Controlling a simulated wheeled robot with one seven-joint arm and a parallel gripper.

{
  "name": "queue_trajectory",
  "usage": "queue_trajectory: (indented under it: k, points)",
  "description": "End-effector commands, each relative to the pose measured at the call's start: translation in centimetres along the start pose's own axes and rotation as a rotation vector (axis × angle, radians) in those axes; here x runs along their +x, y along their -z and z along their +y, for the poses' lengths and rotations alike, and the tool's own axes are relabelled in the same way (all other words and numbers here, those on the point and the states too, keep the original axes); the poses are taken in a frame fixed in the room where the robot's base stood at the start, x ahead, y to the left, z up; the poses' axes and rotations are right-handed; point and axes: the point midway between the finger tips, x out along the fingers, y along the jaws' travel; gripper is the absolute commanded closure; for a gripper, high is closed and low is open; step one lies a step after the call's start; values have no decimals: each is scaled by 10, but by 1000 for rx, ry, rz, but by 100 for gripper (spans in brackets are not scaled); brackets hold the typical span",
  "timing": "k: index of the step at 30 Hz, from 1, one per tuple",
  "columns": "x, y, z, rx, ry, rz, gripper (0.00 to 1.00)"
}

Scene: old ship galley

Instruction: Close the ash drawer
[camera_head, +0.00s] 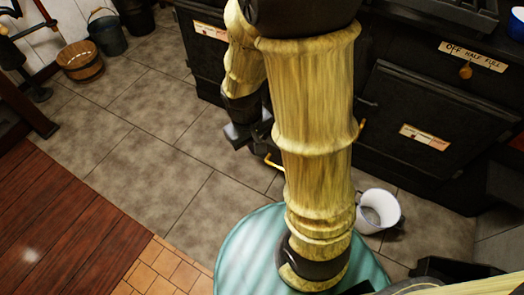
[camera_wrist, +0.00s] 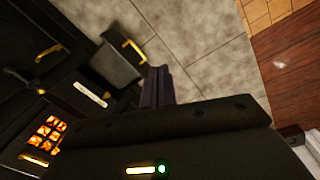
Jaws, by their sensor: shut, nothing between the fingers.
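The ash drawer (camera_wrist: 116,64) shows in the wrist view as a dark box standing out from the black stove, with a brass handle (camera_wrist: 134,50) on its front. In the head view only the brass handle (camera_head: 273,162) shows clearly, low by the stove; my arm hides most of the drawer. My gripper (camera_head: 256,133) is shut and empty, pointing down in front of the stove. In the wrist view the shut fingers (camera_wrist: 157,84) appear beside the drawer's handle end. I cannot tell whether they touch it.
The black stove (camera_head: 432,125) fills the back right; a glowing grate (camera_wrist: 45,132) shows in the wrist view. A white bucket (camera_head: 388,213) stands on the floor near the stove. A wooden tub (camera_head: 80,62) and a metal bucket (camera_head: 107,35) stand far left. The tiled floor left of my gripper is clear.

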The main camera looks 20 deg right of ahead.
Motion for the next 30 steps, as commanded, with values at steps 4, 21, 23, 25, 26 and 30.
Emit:
queue_trajectory:
  k: [4,21,23,25,26,30]
  points:
    - [56,7,-4,-149,-73,-143,100]
    - [230,34,12,-741,-536,-598,100]
    - [246,39,14,-806,-601,-637,100]
    - [264,46,17,-884,-680,-679,100]
    - [272,49,18,-918,-716,-696,100]
    - [307,66,20,-1076,-889,-768,100]
